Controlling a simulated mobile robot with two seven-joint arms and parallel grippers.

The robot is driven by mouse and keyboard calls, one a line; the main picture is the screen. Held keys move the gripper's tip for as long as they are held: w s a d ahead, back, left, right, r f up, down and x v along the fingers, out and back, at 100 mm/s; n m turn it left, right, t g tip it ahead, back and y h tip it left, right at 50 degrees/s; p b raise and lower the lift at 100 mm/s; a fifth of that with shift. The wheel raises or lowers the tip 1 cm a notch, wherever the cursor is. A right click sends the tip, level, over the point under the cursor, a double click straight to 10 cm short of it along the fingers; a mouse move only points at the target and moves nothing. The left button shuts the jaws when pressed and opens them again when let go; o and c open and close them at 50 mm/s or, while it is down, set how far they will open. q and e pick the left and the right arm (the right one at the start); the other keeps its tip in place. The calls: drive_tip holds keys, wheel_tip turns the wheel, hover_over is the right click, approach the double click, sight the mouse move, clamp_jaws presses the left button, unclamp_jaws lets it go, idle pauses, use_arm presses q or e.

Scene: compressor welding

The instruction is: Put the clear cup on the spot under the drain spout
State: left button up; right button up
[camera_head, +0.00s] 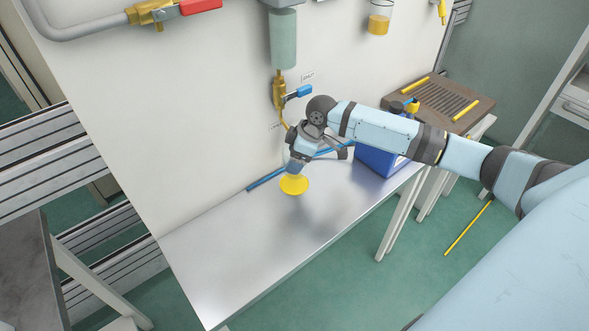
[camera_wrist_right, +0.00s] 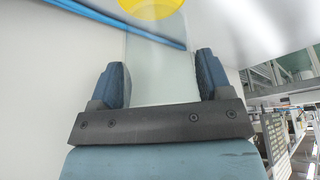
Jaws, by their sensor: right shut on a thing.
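My right gripper (camera_head: 298,165) is shut on the clear cup and points down toward the steel bench. In the right wrist view the see-through cup (camera_wrist_right: 160,72) lies between the two dark fingers (camera_wrist_right: 158,85). In the head view the gripper mostly hides the cup. The round yellow spot (camera_head: 294,185) on the bench is just below the gripper, and its edge also shows at the top of the wrist view (camera_wrist_right: 150,8). I cannot tell whether the cup touches the bench. The brass drain valve (camera_head: 279,92) with a thin yellowish spout is on the wall above. My left gripper is not in view.
A blue hose (camera_head: 266,179) runs along the bench's wall edge. A blue container (camera_head: 376,160) stands right of the gripper, partly behind my arm. A brown slatted board (camera_head: 440,103) is farther right. The front left of the bench (camera_head: 225,255) is clear.

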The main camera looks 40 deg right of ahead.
wheel_tip(320, 180, down, 5)
drive_tip(key=shift+r, duration=0.2)
drive_tip(key=shift+w+f, duration=0.2)
drive_tip(key=o, duration=0.9)
drive_tip(key=shift+f, duration=0.1)
drive_tip(key=v, duration=1.2)
drive_tip(key=shift+a+p, duration=0.15)
drive_tip(key=shift+p, duration=0.15)
